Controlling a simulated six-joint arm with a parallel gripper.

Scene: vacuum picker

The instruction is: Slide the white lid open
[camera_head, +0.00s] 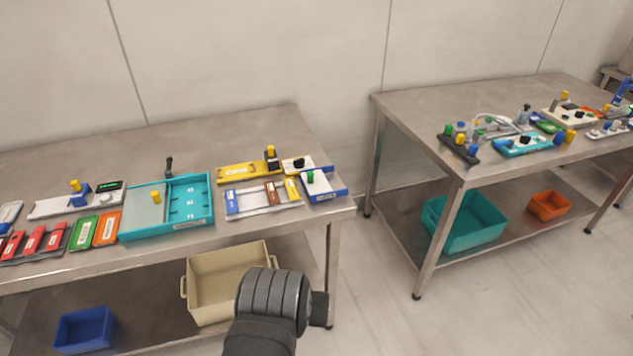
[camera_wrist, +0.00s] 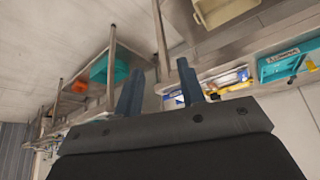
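A white lid with a green knob (camera_head: 316,183) lies on a small blue-edged box at the right front corner of the left table. A pale lid with a yellow knob (camera_head: 145,207) covers the left part of a teal tray (camera_head: 208,205); I cannot tell which of the two lids is meant. The teal tray also shows in the wrist view (camera_wrist: 270,72). My gripper (camera_wrist: 157,80) is open and empty, its two dark fingers apart. It is well away from both lids, and my arm is in front of the left table.
A beige bin (camera_head: 225,285) and a blue bin (camera_head: 85,328) are below. A gap of floor separates the right table (camera_head: 430,110).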

